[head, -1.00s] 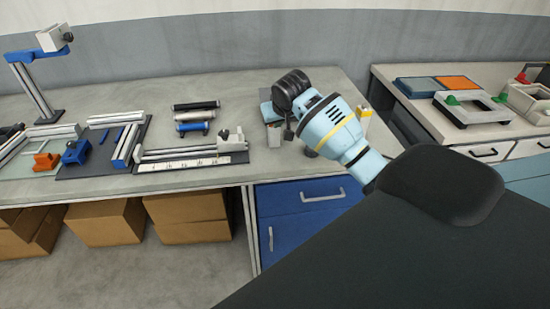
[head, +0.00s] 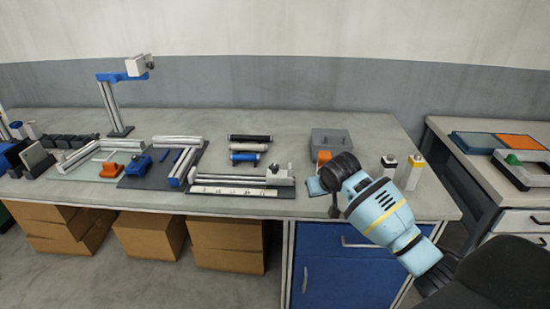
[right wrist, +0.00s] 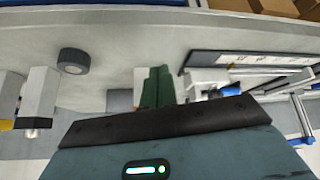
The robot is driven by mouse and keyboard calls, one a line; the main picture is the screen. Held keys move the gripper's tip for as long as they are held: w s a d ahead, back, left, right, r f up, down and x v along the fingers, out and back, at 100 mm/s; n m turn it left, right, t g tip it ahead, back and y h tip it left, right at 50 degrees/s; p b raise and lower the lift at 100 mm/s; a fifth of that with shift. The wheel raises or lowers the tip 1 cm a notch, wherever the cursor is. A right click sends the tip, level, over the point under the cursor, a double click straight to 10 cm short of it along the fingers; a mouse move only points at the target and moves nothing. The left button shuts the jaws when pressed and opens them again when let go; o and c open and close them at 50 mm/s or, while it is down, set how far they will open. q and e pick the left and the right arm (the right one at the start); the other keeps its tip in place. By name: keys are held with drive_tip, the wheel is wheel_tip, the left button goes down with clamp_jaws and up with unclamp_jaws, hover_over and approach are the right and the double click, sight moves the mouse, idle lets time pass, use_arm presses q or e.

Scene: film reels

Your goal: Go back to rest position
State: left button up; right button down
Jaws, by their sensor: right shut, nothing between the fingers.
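My right arm comes in from the right in the head view, with its light blue wrist over the front right part of the bench. My right gripper is mostly hidden behind that wrist there. In the right wrist view its dark green fingers (right wrist: 157,87) are together with nothing between them, above the grey bench top. My left gripper is in neither view.
The bench (head: 370,130) holds several dark and blue rollers (head: 250,147), a rail fixture (head: 240,182), a grey box (head: 330,141) and two small blocks (head: 412,172). A black wheel (right wrist: 74,61) lies near my gripper. Another table (head: 450,170) stands right.

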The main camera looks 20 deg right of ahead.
drive_tip(key=s+a+f+n+t+y, duration=0.1)
drive_tip(key=s+a+f+n, duration=0.1)
drive_tip(key=s+a+f, duration=0.6)
drive_tip(key=s+a+f+n+y, duration=0.1)
drive_tip(key=s+a+f+y, duration=0.1)
drive_tip(key=s+a+f, duration=0.55)
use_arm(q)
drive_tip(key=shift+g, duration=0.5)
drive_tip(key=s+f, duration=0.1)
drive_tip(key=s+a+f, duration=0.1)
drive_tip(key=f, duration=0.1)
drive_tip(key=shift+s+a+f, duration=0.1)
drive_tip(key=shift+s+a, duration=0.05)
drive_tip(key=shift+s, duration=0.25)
use_arm(e)
drive_tip(key=s+a+f+t, duration=0.1)
drive_tip(key=s+a+f, duration=0.1)
drive_tip(key=s, duration=0.8)
drive_tip(key=s+a+f+n+y, duration=0.1)
drive_tip(key=s+a+f, duration=0.2)
drive_tip(key=s, duration=0.7)
drive_tip(key=shift+s+f+t, duration=0.2)
drive_tip(key=shift+f+t, duration=0.2)
drive_tip(key=shift+f, duration=0.1)
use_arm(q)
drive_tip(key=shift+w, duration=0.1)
